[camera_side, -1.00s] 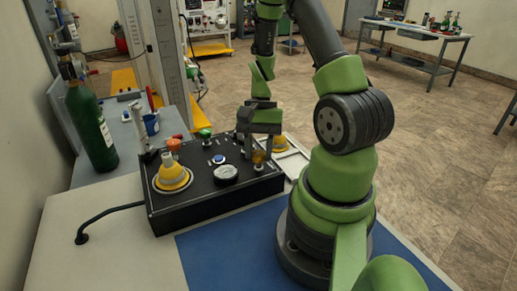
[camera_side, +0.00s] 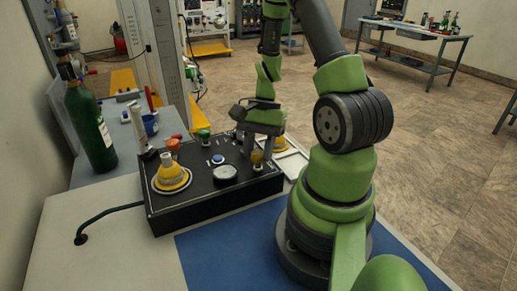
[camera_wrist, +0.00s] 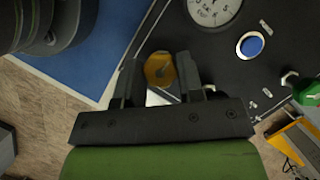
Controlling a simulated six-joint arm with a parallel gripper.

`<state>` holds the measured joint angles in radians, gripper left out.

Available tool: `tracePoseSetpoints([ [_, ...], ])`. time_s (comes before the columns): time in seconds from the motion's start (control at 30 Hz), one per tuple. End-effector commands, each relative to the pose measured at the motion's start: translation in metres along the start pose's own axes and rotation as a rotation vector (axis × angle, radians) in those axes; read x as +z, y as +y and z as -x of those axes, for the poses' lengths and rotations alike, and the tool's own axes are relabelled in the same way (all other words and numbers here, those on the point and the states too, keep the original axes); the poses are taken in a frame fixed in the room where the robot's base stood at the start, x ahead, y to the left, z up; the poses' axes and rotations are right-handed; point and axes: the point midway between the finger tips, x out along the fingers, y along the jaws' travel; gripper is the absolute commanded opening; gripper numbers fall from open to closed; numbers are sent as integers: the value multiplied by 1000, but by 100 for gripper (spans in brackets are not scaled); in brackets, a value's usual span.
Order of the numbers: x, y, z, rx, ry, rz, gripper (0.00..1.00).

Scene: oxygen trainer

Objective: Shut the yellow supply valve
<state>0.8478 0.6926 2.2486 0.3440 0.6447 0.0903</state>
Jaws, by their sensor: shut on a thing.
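The yellow supply valve is a small amber-yellow knob (camera_side: 257,158) at the near right corner of the black panel box (camera_side: 190,212). In the wrist view the yellow knob (camera_wrist: 159,70) sits between the two dark fingers. My gripper (camera_side: 259,150) points down at it from above, and in the wrist view my gripper (camera_wrist: 159,64) is shut on the knob with a finger on each side. The fingers hide part of the knob in the side view. A dark mark shows on the knob's face.
The panel also bears a dial gauge (camera_side: 225,173), a blue button (camera_side: 218,159), a green knob (camera_side: 204,134) and an orange-red knob (camera_side: 173,145). A yellow cone (camera_side: 172,178) stands at the panel's left. A green cylinder (camera_side: 90,130) stands behind at left. The blue mat (camera_side: 225,250) is clear.

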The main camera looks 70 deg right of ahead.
Motion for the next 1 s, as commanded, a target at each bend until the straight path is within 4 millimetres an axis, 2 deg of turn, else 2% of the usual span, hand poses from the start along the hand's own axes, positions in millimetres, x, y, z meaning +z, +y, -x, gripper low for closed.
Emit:
tracePoseSetpoints([
  [0.03, 2, 0, 0, 2, -7, -5, 42],
  [0.1, 1, 0, 0, 2, -6, -4, 58],
  [0.13, 1, 0, 0, 2, -5, -4, 60],
  [0.47, 0, -1, 5, -3, -1, -1, 60],
  [0.57, 0, -1, 17, -6, 2, 1, 60],
  [0.8, -1, -1, 64, -6, 4, -1, 60],
  [1.0, 0, 0, 90, -2, 0, -1, 60],
])
